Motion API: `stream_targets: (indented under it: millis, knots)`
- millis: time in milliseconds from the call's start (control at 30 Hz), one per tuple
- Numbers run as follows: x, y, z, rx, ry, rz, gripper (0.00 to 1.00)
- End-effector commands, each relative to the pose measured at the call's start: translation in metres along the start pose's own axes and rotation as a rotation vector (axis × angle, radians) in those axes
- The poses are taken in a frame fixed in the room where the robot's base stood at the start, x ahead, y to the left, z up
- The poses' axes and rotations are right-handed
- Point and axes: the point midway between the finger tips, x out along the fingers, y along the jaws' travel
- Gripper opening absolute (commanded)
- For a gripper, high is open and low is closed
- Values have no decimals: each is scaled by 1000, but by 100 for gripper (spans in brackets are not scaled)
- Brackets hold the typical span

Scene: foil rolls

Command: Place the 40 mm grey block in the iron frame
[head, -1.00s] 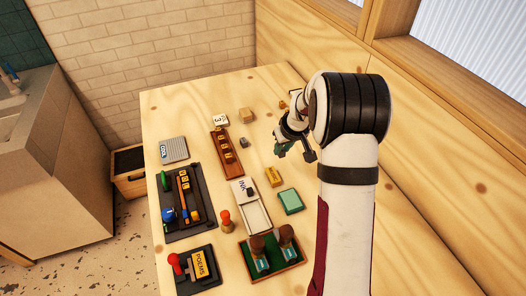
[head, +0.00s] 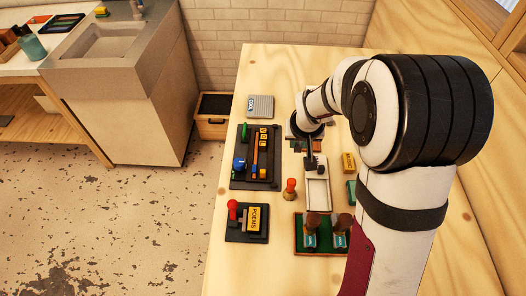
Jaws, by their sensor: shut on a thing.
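My gripper (head: 306,150) hangs over the middle of the table, just right of the dark frame and above the upper end of a white tray. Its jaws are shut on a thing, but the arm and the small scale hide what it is. I cannot make out the grey block for certain. The dark frame (head: 236,181), which looks like the iron frame, lies flat at the table's left side. It holds yellow letter blocks (head: 263,135), a brown strip, a green piece and a blue round piece. My gripper is apart from it.
The white tray (head: 317,193) lies below my gripper. A red-orange peg (head: 290,189) stands left of it. A green tray (head: 301,246) with brown-handled stamps, a POEMS block (head: 257,219) and a grey COOL plate (head: 260,107) are around. My arm covers the table's right side.

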Motion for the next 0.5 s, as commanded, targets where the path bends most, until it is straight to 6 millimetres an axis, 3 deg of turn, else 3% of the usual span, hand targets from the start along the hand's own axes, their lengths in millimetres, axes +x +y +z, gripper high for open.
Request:
stream_targets:
  millis: [100,300,500]
  knots:
    - [25,-36,1,-12,-4,-3,0]
    - [58,-85,-2,-5,-2,-2,0]
    - [85,-96,7,-1,-5,1,0]
